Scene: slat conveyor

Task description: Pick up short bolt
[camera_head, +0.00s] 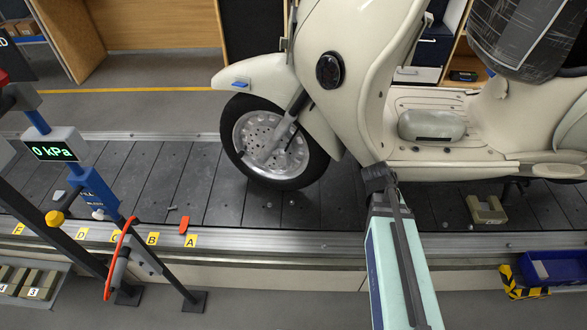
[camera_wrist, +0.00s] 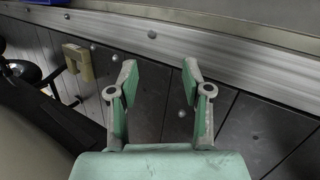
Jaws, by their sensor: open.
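My gripper (camera_wrist: 158,78) shows in the wrist view with its two green-and-grey fingers spread and nothing held between them. It is over the dark conveyor slats, close to the metal side rail. A small rounded metal piece (camera_wrist: 182,113) lies on the slats beside the right finger, on its inner side; I cannot tell whether it is the short bolt. A small grey bolt-like piece (camera_head: 172,208) lies on the slats at the left in the head view, above the B label. In the head view my arm reaches over the belt and my fingertips cannot be made out.
A cream scooter (camera_head: 335,70) stands on the conveyor (camera_head: 200,180). A tan block (camera_head: 486,210) lies on the slats to the right, also in the wrist view (camera_wrist: 77,62). A red piece (camera_head: 184,223) sits by the rail. A blue bin (camera_head: 553,268) is at right.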

